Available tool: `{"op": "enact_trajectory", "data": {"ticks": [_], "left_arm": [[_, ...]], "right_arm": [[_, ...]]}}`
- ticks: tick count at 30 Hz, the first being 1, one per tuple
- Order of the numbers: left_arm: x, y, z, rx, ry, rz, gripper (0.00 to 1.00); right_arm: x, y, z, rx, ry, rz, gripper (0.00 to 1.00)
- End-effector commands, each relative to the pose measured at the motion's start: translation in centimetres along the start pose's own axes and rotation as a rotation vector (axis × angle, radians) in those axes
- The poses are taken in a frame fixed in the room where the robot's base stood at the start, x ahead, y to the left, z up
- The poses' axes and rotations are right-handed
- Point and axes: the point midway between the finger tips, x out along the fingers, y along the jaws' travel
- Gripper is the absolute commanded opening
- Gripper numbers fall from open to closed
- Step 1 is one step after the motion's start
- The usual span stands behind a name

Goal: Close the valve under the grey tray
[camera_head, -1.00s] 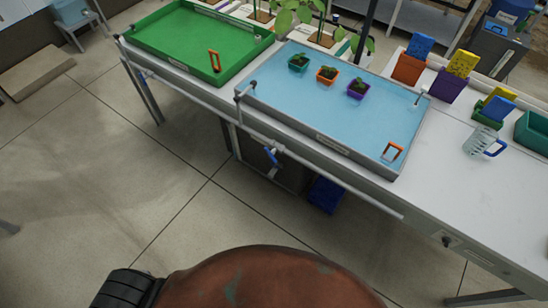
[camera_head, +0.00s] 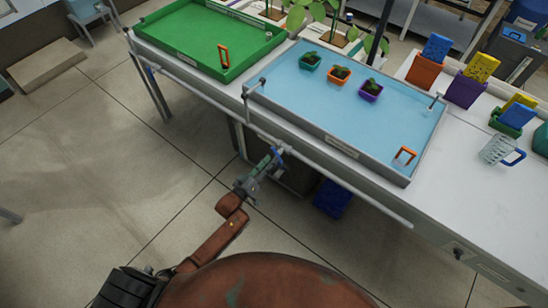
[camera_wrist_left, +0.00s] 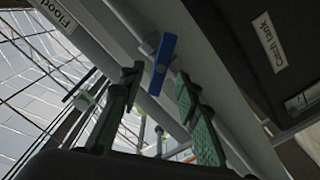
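The grey tray (camera_head: 300,124) holds blue water on the bench, with three small potted plants in it. Under its front edge, on a grey pipe, is a valve with a blue handle (camera_head: 278,152). The blue handle also shows in the left wrist view (camera_wrist_left: 163,64), standing out from the pipe. My left gripper (camera_head: 266,163) is close in front of the valve, reaching up from below. In the left wrist view its green-padded fingers (camera_wrist_left: 157,84) are apart, with the handle ahead of the gap; contact cannot be told. My right gripper is not in view.
A green tray (camera_head: 190,50) is left of the grey tray. A long pipe (camera_head: 340,184) runs along the bench front. A dark tank (camera_wrist_left: 265,45) labelled "Catch tank" is beside the fingers. A blue crate (camera_head: 332,198) is on the floor below.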

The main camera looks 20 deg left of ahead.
Motion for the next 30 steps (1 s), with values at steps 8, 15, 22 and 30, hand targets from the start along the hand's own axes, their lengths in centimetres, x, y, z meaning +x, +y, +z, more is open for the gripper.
{"op": "enact_trajectory", "data": {"ticks": [8,15,22,30], "left_arm": [[3.0,-0.1,0.1,0.0,-0.001,-0.001,0.3],[3.2,-0.1,0.1,0.001,-0.002,-0.002,0.3],[3.2,-0.1,0.1,0.001,-0.002,-0.002,0.19],[3.1,-0.1,0.1,0.001,-0.002,-0.002,0.01]], "right_arm": [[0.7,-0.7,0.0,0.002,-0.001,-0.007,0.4],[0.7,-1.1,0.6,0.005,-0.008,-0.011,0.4],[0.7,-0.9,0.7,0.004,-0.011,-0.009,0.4],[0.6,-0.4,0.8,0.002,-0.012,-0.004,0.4]]}}
